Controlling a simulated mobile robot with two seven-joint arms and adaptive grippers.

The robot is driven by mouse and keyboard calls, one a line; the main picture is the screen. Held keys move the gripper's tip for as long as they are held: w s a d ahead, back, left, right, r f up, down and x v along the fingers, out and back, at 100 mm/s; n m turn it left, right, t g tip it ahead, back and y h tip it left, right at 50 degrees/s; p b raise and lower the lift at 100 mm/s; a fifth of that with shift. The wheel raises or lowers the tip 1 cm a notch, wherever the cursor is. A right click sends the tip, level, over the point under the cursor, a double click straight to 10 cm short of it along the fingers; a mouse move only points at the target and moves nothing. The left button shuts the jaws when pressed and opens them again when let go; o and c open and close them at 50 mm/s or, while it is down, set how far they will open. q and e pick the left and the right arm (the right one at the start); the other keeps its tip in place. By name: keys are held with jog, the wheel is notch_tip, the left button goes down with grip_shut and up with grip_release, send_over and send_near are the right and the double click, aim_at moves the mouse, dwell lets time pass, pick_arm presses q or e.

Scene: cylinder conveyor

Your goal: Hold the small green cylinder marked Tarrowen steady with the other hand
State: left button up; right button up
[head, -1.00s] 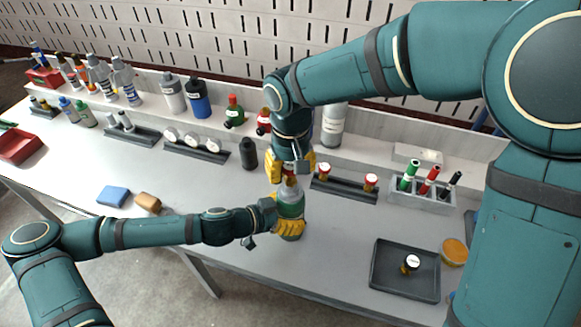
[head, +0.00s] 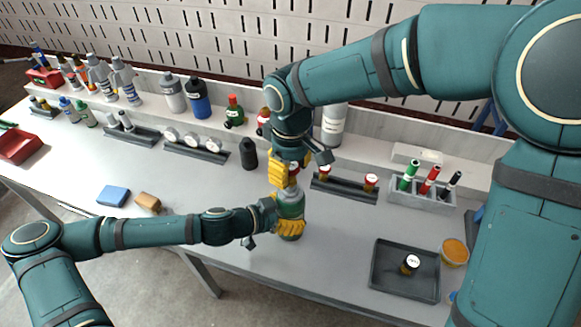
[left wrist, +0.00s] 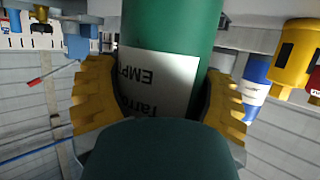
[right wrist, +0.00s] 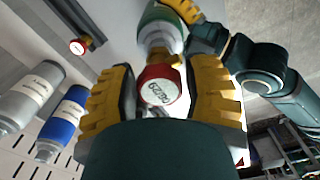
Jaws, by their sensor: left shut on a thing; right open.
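The small green cylinder (head: 291,207) stands on the bench, grey at its shoulder. In the left wrist view its white label (left wrist: 160,80) is upside down and partly hidden, with "Tarro" and "EMP" readable. My left gripper (head: 289,226) is shut around its body; both yellow fingers lie against its sides in the left wrist view (left wrist: 158,100). My right gripper (head: 283,178) is above the cylinder, pointing down.
A black cylinder (head: 249,154) stands left of the right gripper. A dark rack (head: 344,187) with red-capped pieces is to the right. Blue (head: 113,196) and brown (head: 148,202) blocks lie left. The front middle is clear.

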jog(key=n, duration=0.6)
dwell(0.4)
jog(key=shift+f, duration=1.25)
grip_shut()
